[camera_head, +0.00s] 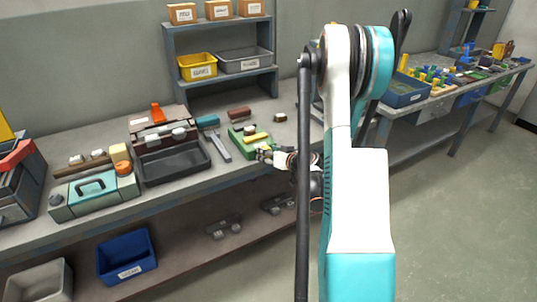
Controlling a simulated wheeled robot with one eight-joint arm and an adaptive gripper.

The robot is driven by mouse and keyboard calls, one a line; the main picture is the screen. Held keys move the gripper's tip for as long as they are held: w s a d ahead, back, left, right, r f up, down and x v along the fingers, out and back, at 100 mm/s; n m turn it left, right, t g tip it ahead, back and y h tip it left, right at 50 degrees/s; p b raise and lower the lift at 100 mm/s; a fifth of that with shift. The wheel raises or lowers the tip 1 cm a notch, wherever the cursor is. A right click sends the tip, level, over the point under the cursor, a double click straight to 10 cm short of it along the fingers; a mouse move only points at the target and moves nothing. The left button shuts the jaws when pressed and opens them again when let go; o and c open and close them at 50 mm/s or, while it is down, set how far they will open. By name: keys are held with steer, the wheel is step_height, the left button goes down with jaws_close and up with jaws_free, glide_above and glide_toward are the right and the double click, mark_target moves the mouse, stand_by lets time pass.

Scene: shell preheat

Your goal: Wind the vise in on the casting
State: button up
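A low green fixture (239,143) with a yellow bar (256,137) across it sits on the bench near its front edge, just left of my arm. It may be the vise, but I cannot tell for sure. My gripper (264,153) is at the front right of this fixture, very close to it. Whether they touch is unclear. The fingers are too small to tell open from shut. I cannot make out the casting or a vise handle for certain. My arm hides the bench to the right of the gripper.
A hammer-like tool (221,150) lies left of the fixture, beside a black tray (173,161). A green case (95,190) stands further left. A shelf unit (223,78) with bins rises behind. A blue bin (127,256) is on the lower shelf. Open floor lies right.

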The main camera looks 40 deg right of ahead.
steer(key=m+y, duration=0.1)
steer(key=m+t, duration=0.1)
steer(key=m, duration=0.1)
steer(key=shift+d+f+y, duration=0.1)
steer(key=shift+d+y, duration=0.1)
steer(key=shift+y, duration=0.2)
steer(key=o, duration=1.1)
steer(key=shift+c, duration=0.2)
step_height(320, 180, up, 10)
steer(key=shift+c, duration=0.2)
